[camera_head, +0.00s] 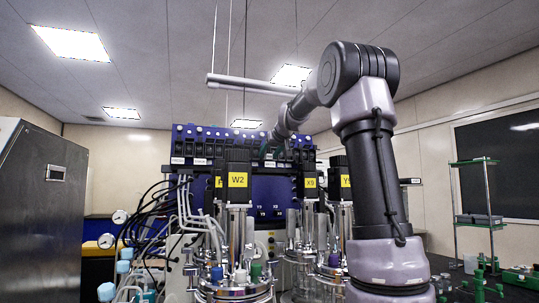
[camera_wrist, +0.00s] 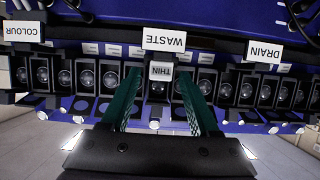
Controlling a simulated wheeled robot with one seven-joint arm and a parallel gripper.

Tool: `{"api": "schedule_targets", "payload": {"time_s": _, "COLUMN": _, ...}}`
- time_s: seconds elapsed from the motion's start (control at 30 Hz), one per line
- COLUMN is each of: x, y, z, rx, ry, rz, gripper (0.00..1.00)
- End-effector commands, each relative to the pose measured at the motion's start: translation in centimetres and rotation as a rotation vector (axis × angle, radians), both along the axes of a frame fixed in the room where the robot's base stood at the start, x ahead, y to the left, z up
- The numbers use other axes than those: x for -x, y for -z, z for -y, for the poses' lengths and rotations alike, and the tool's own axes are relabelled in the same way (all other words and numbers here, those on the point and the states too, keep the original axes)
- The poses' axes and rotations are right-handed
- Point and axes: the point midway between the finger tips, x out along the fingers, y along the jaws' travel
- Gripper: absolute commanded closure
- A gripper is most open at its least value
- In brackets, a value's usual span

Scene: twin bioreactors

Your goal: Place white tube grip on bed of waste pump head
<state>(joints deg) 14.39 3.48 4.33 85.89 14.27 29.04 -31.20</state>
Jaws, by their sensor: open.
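My gripper (camera_wrist: 160,84) shows in the wrist view with two green fingers spread apart. I see nothing held between the fingers. I cannot make out the white tube grip for certain. In the head view my arm reaches to the blue pump rack (camera_head: 215,134), and the fingers are small there and partly hidden.
Neighbouring pump heads stand close on both sides, by the COLOUR label (camera_wrist: 20,31) and the DRAIN label (camera_wrist: 263,52). Below the rack are bioreactor vessels (camera_head: 235,280) with a yellow W2 tag (camera_head: 237,180) and many tubes. A steel cabinet (camera_head: 40,210) stands at left.

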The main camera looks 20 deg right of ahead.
Motion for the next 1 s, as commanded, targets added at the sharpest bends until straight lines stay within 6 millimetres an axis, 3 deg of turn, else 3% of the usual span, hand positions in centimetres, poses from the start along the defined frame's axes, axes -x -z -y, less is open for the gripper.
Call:
{"api": "schedule_targets", "payload": {"time_s": 0.17, "x": 1.8, "y": -1.1, "z": 0.0, "rx": 0.001, "ry": 0.002, "rz": 0.004, "gripper": 0.38}}
{"api": "schedule_targets", "payload": {"time_s": 0.5, "x": 8.4, "y": -3.7, "z": -0.1, "rx": 0.0, "ry": 0.0, "rz": 0.003, "gripper": 0.38}}
{"api": "schedule_targets", "payload": {"time_s": 0.63, "x": 10.1, "y": -4.4, "z": -0.1, "rx": 0.001, "ry": 0.0, "rz": 0.002, "gripper": 0.38}}
{"api": "schedule_targets", "payload": {"time_s": 0.87, "x": 11.2, "y": -4.8, "z": -0.1, "rx": -0.001, "ry": 0.0, "rz": 0.0, "gripper": 0.38}}
{"api": "schedule_targets", "payload": {"time_s": 1.0, "x": 13.3, "y": -2.8, "z": -1.7, "rx": -0.043, "ry": -0.006, "rz": -0.042, "gripper": 0.38}}
